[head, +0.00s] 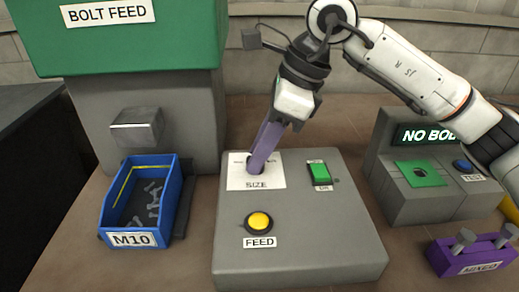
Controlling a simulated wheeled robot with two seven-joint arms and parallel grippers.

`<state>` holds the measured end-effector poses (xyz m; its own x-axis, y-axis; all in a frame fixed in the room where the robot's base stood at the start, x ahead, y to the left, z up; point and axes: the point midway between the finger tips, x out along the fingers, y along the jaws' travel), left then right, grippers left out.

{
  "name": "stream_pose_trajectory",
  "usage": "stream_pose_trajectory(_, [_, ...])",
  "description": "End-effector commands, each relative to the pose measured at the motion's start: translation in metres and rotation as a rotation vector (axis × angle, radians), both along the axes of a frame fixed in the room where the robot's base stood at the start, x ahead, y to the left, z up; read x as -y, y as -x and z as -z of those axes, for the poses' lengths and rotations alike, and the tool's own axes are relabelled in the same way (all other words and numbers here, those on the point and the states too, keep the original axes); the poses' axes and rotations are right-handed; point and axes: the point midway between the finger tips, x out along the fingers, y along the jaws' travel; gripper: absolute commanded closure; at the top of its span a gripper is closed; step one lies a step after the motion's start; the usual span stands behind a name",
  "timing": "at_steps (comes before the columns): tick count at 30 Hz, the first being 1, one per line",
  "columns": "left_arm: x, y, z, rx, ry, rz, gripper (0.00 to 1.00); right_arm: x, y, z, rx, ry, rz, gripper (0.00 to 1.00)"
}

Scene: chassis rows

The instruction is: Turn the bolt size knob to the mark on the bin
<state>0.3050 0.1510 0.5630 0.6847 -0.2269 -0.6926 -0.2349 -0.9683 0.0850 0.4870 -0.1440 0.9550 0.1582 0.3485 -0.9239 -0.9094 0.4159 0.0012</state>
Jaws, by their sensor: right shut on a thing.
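The bolt size knob is on the grey control box (340,242), at the white SIZE plate (270,180). My right gripper (256,163) reaches down onto the plate from above and is shut on the knob, which its fingers mostly hide. I cannot tell which way the knob points, and the plate's small marks are too small to read. The blue bin (110,205) stands left of the box, labelled M10 (131,239), with several bolts (152,200) inside. My left gripper is not in view.
The box also carries a yellow FEED button (259,222) and a green switch (319,174). The green and grey bolt feed machine (190,110) stands behind the bin. At right are a grey tester (400,200) with a lit display and a purple MIXED holder (450,262).

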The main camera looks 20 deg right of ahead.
Motion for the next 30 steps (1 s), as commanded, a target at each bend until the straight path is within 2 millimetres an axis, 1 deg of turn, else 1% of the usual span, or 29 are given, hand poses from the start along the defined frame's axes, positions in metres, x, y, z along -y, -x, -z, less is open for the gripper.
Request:
stream_pose_trajectory(3, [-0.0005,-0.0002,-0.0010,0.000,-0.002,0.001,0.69,-0.0003,-0.0012,-0.0021,0.003,-0.003,-0.062,0.96])
stream_pose_trajectory(9, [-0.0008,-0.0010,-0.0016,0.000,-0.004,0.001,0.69,0.0001,-0.0017,-0.0021,0.004,-0.003,-0.133,0.96])
stream_pose_trajectory(26, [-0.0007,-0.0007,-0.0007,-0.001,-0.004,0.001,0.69,0.0002,-0.0020,-0.0020,0.006,-0.002,-0.165,0.96])
stream_pose_trajectory(27, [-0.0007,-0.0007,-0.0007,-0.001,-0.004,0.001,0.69,0.0002,-0.0020,-0.0020,0.006,-0.002,-0.165,0.71])
stream_pose_trajectory(30, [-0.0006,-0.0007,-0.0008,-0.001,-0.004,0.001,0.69,0.0002,-0.0019,-0.0018,0.005,-0.001,-0.165,0.55])
